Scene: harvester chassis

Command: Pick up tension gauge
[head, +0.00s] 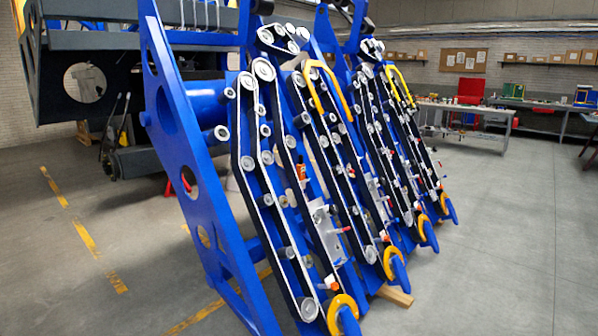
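I cannot make out a tension gauge for certain in the head view. The blue harvester chassis (195,165) fills the middle, with slanted belt units (262,190) of black belts and grey pulleys. A small orange part (302,172) sits on the nearest unit, and a grey plate (325,228) with a red-tipped pin lies below it. I cannot tell whether any of these is the gauge. Neither of my grippers is in view.
Yellow rings on blue tips (343,312) stick out at the chassis's lower end. A wooden block (395,296) lies on the floor under it. A workbench (468,112) with a red item (470,91) stands at the back right. The floor (510,230) at right is clear.

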